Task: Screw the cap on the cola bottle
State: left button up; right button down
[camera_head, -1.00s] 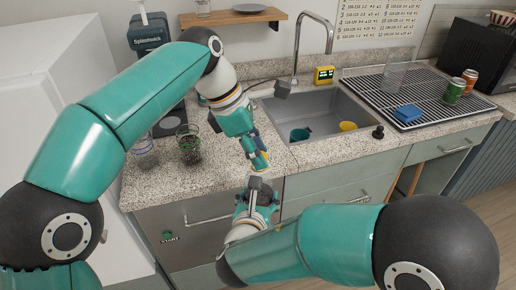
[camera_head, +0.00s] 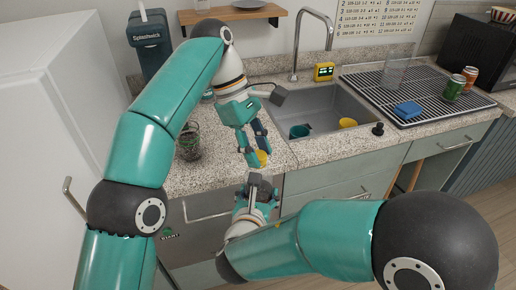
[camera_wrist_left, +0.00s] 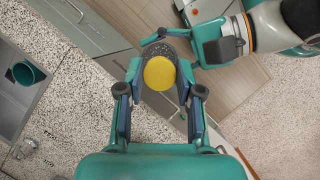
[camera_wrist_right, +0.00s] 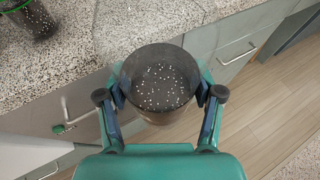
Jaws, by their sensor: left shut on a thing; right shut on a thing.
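My left gripper (camera_head: 254,157) is shut on the yellow cap (camera_head: 262,158), in front of the counter edge. In the left wrist view the cap (camera_wrist_left: 160,73) is a round disc between the fingertips. The dark cola bottle shows behind it (camera_wrist_left: 183,50); whether cap and bottle touch cannot be told. My right gripper (camera_head: 256,183) is just below the left one. In the right wrist view the right gripper is shut on the bottle (camera_wrist_right: 160,82), a clear round body with dark, speckled contents. The bottle's neck is not distinct, and the bottle is mostly hidden in the head view.
A glass with dark contents (camera_head: 188,143) stands on the counter (camera_head: 215,175). The sink (camera_head: 330,108) holds a teal cup (camera_head: 299,132) and a yellow cup (camera_head: 347,123). A drying rack (camera_head: 425,90) with a blue sponge (camera_head: 407,110) is at right. Cabinet fronts (camera_head: 325,180) lie below.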

pick_arm(q)
jog(key=o, duration=1.2)
jog(key=shift+o, duration=0.2)
